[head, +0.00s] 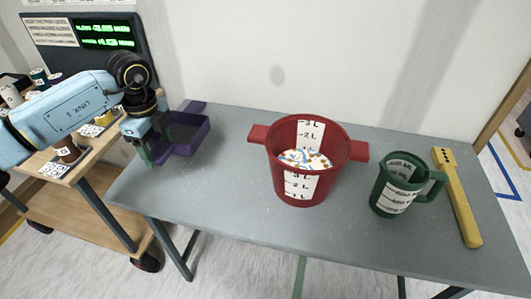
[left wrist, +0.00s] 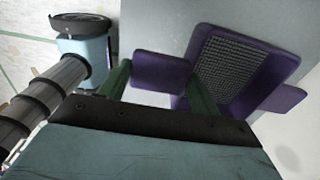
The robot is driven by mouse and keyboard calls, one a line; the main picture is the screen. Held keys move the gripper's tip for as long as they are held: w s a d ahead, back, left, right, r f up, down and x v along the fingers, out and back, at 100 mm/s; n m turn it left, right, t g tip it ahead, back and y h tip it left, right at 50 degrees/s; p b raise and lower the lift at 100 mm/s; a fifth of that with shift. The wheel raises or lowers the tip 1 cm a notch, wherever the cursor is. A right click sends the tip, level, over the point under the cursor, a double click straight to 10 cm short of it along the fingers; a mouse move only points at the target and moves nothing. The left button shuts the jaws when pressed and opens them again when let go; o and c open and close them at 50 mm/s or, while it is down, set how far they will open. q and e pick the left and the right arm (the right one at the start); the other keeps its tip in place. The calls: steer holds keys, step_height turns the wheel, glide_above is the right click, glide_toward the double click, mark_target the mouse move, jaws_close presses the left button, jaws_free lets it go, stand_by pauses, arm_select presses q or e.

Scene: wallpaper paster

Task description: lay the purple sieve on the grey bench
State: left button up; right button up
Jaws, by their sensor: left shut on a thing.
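The purple sieve (head: 188,138) is at the left back end of the grey bench (head: 235,205) in the head view. I cannot tell whether it touches the bench top. My left gripper (head: 150,150) is shut on the sieve at its near left side. In the left wrist view, a purple tab of the sieve lies between the green fingers (left wrist: 160,85), and the sieve's grey mesh and purple rim (left wrist: 276,62) show beyond them. The grey bench top (left wrist: 155,25) also shows there. My right gripper is not in view.
A red pot (head: 285,180) with measuring marks and speckled contents stands mid-bench. A green measuring jug (head: 385,190) and a yellow bar-shaped tool (head: 457,200) are at the right. A wooden cart (head: 85,215) with bottles stands left. The bench between sieve and pot is clear.

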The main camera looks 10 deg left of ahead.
arm_select(q)
steer(key=shift+s+f, duration=0.25)
steer(key=shift+f, duration=0.5)
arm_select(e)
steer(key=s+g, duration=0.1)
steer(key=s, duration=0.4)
arm_select(q)
steer(key=shift+w+f+b, duration=0.1)
steer(key=shift+f+b, duration=0.85)
steer(key=shift+f, duration=3.3)
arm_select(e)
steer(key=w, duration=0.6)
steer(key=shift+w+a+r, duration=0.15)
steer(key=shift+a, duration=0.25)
arm_select(q)
steer(key=shift+f, duration=0.15)
steer(key=o, duration=1.1)
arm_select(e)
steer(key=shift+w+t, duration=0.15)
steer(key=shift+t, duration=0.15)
